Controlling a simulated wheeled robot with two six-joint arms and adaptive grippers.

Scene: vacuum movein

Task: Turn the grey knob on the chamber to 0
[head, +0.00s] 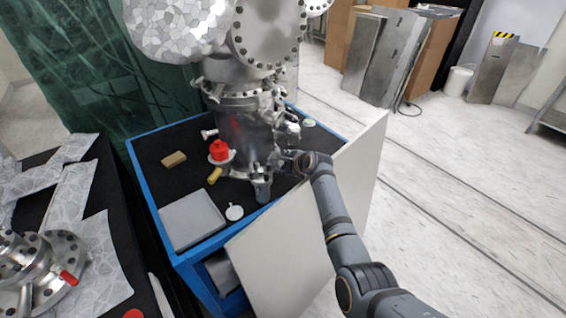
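The metal vacuum chamber (240,122) stands upright on the black top of a blue-framed bench. My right arm reaches in from the lower right, over a white panel. My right gripper (271,168) is at the lower right side of the chamber, close against its small fittings. The fingers are too small and too mixed with the metal parts to tell whether they are open or touching anything. I cannot make out the grey knob or its marking; it may be hidden among the fittings or behind my gripper. My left gripper is not in view.
On the bench (149,176) are a red part (219,150), a tan block (173,159), a yellow piece (214,176), a grey box (191,219) and a white disc (234,212). White panels (283,255) lean at its front right. Foil and flanged parts lie at left.

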